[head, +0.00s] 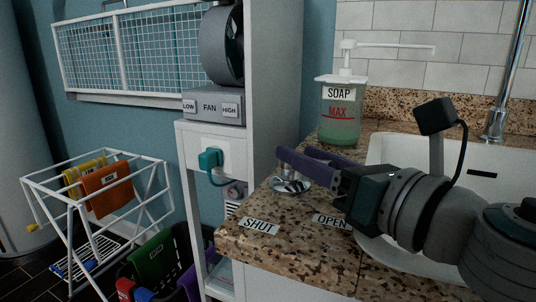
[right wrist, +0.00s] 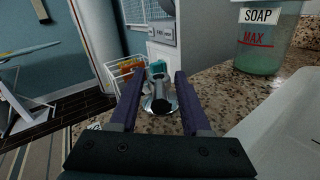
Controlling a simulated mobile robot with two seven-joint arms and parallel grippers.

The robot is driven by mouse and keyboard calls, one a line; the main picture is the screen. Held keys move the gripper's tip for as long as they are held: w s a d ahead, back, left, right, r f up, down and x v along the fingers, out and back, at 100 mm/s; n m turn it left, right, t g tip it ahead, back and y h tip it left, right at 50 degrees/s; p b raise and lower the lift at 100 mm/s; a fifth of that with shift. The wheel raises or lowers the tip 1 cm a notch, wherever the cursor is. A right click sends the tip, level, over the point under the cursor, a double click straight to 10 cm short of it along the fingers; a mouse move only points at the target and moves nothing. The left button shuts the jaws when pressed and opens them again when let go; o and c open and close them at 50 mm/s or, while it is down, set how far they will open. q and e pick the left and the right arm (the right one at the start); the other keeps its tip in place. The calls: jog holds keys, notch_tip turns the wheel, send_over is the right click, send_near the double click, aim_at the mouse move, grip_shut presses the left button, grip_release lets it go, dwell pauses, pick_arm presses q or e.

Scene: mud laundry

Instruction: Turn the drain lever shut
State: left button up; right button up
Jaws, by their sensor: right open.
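The drain lever (head: 289,184) is a small chrome lever on a round metal plate on the speckled counter, behind the SHUT label (head: 260,227) and the OPEN label (head: 331,221). My right gripper (head: 294,151) is open, its purple fingers reaching left over the lever and partly hiding it. In the right wrist view the lever (right wrist: 160,103) shows between the two spread fingers (right wrist: 158,75). I cannot tell whether either finger touches it, nor exactly which label it points to. My left gripper is not in view.
A soap bottle (head: 340,112) stands behind the lever, near my right gripper. The white sink (head: 385,150) and its faucet (head: 498,95) are at the right. A white shelf with a FAN box (head: 212,106) and teal plug (head: 210,158) stands left of the counter (head: 270,255).

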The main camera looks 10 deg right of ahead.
grip_shut()
jog(key=shift+a, duration=0.1)
dwell(1.2)
